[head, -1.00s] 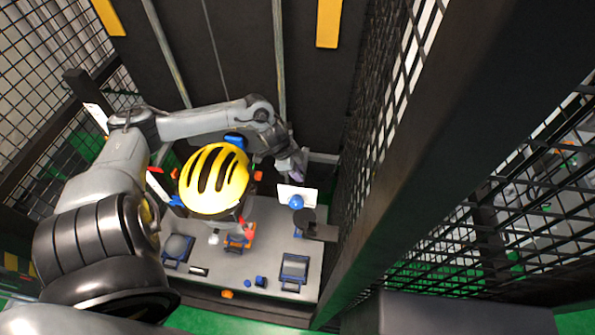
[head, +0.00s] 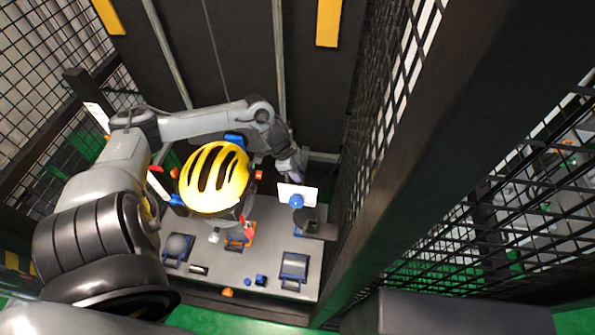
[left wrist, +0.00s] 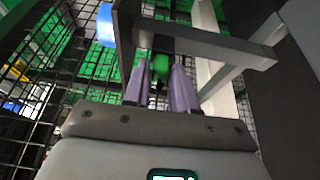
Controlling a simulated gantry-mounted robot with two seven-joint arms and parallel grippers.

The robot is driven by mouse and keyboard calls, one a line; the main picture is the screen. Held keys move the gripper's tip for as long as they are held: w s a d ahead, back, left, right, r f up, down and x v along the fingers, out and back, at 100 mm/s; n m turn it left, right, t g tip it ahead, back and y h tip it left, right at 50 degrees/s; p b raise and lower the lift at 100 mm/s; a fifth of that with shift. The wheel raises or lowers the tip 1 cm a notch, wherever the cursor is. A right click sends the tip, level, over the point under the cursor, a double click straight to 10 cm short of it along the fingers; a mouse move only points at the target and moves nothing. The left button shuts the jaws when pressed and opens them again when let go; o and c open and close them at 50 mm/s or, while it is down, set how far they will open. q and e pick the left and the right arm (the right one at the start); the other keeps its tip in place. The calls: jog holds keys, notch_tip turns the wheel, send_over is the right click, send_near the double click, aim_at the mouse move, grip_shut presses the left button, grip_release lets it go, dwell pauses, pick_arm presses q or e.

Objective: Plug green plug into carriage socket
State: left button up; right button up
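My left gripper (head: 297,163) has pale purple fingers and is beside the drop tower rails, right of the yellow helmet, in the head view. In the left wrist view the fingers (left wrist: 161,82) close around a small green piece with a dark lower part, which looks like the green plug (left wrist: 162,70). The plug is hidden in the head view. The yellow helmet (head: 214,178) hangs in front of the tower, with blue and orange parts around it. I cannot make out the carriage socket in either view. My right gripper is not in view.
A grey bench (head: 222,262) below carries several small dark and blue items. A white panel (head: 298,192) with a blue ball (head: 296,201) stands below my left gripper. In the wrist view a grey bracket (left wrist: 215,45) lies close to the fingers. Mesh guards enclose both sides.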

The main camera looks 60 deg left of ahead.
pick_arm(q)
jog(key=o, duration=0.3)
jog(key=p+v, duration=0.4)
jog(key=v, duration=0.6)
jog(key=shift+s+a+r+p, duration=0.1)
jog(key=shift+a+r+p, duration=0.05)
jog(key=shift+r+p, duration=0.2)
